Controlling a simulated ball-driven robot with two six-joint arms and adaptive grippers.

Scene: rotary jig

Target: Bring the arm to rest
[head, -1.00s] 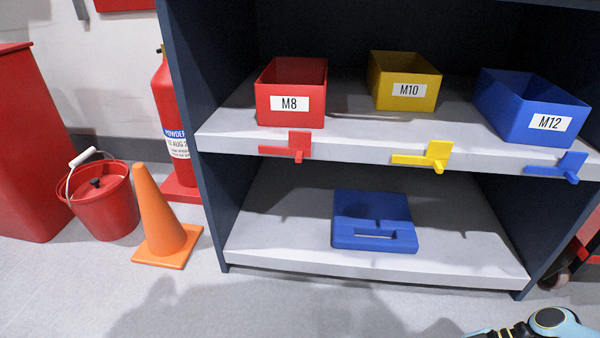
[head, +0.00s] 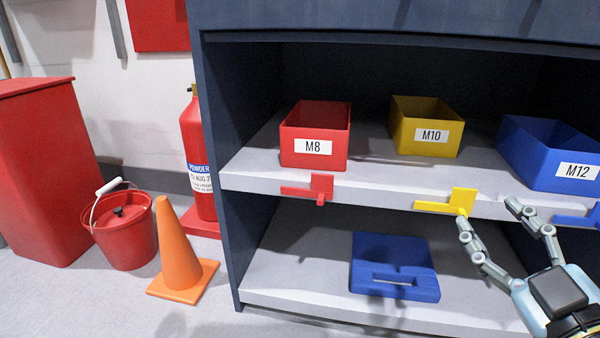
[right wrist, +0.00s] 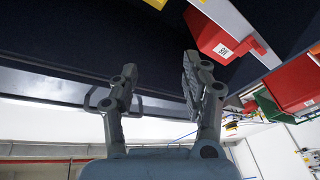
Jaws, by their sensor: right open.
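My right gripper (head: 488,214) is raised in front of the shelf at the lower right of the head view. Its two fingers are spread apart with nothing between them. In the right wrist view the gripper (right wrist: 155,80) also shows its fingers wide apart and empty. The fingertips appear near the yellow tab (head: 446,202) and the blue tab (head: 580,216) on the shelf edge; I cannot tell whether they touch. My left gripper is not in view.
The upper shelf holds a red M8 bin (head: 315,146), a yellow M10 bin (head: 425,136) and a blue M12 bin (head: 552,168). A red tab (head: 320,187) is on its edge. A blue case (head: 392,255) lies below. A cone (head: 179,258) and a bucket (head: 126,240) stand left.

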